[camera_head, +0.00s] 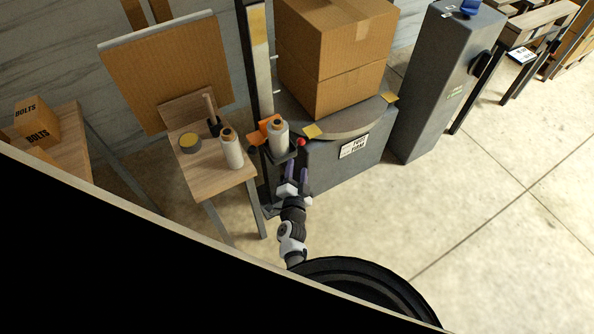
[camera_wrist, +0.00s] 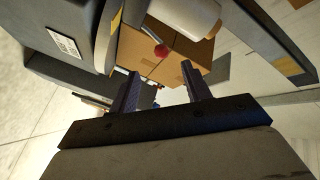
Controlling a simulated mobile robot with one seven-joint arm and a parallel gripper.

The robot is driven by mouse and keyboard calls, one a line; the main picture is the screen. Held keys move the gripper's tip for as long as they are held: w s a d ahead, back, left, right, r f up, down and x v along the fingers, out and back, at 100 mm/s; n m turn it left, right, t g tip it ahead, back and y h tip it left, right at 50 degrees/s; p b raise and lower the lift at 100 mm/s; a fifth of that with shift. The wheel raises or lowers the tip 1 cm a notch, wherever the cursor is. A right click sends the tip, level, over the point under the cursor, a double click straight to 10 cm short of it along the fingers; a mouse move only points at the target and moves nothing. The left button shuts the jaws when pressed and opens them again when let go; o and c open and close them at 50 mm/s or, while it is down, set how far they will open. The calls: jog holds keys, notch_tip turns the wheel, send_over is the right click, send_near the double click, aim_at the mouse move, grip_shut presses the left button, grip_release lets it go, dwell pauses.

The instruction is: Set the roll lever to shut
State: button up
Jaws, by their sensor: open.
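The roll lever ends in a red knob (camera_head: 301,142), at the right side of the carriage that bears a white film roll (camera_head: 278,135). In the wrist view the red knob (camera_wrist: 162,51) shows on a thin rod just beyond the fingertips, with the white roll (camera_wrist: 188,14) above it. My gripper (camera_head: 297,171) is below the carriage in the head view, its fingers pointing up toward the knob. In the wrist view my gripper (camera_wrist: 160,72) is open with nothing held between the fingers. The lever's pivot is not clear.
The wrapper's mast (camera_head: 260,65) stands behind the roll. A turntable (camera_head: 345,122) bears stacked cardboard boxes (camera_head: 335,55). A small table (camera_head: 213,175) at the left holds another roll (camera_head: 231,150) and a tape roll (camera_head: 190,142). A grey cabinet (camera_head: 432,85) stands right; the floor (camera_head: 470,230) is clear.

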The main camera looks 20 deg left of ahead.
jog(key=shift+c, duration=0.5)
jog(key=shift+b, duration=0.3)
jog(key=shift+c, duration=1.1)
jog(key=shift+s+a+m+h+b, duration=0.2)
jog(key=shift+m+h+b, duration=0.1)
jog(key=shift+m+b, duration=0.3)
jog(key=shift+c, duration=1.2)
jog(key=s+m+t+b, duration=0.1)
jog(key=m+b, duration=0.1)
jog(key=m+t+h+b, duration=0.1)
jog(key=m+b, duration=0.1)
jog(key=b, duration=0.1)
jog(key=shift+s+a+h, duration=0.15)
jog(key=shift+s+h, duration=0.15)
jog(key=shift+s, duration=0.1)
jog(key=c, duration=0.5)
jog(key=s+m+h+b, duration=0.1)
jog(key=m, duration=0.1)
jog(key=s+m+h+b, duration=0.1)
jog(key=m+b, duration=0.1)
jog(key=s+f+m+h+b, duration=0.1)
jog(key=m+b, duration=0.1)
jog(key=m, duration=0.1)
jog(key=shift+d+h, duration=0.4)
jog(key=w+a+r+m+h, duration=0.1)
jog(key=w, duration=1.1)
jog(key=shift+a+m, duration=0.3)
jog(key=shift+a, duration=0.05)
